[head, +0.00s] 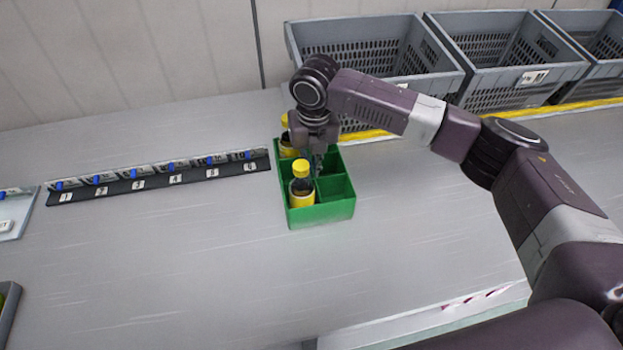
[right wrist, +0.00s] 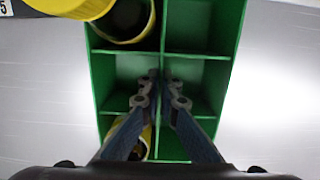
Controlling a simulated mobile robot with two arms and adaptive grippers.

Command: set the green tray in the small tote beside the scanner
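The green tray (head: 322,214) stands on the grey table, divided into several compartments. A yellow-capped bottle (head: 301,186) stands in its near left compartment and another (head: 288,141) in the far left one, partly behind my gripper. My right gripper (head: 319,168) points down into the tray. In the right wrist view its fingertips (right wrist: 160,75) are close together on either side of the middle divider of the tray (right wrist: 199,56), closed on it. The tray appears to rest on the table. My left gripper is not in view. I cannot identify the small tote or scanner.
Grey perforated crates (head: 456,79) line the back right behind a yellow strip (head: 370,136). A black numbered rail (head: 160,179) lies left of the tray. A pale panel (head: 14,212) and a dark container edge (head: 9,313) show at the left. The table front is clear.

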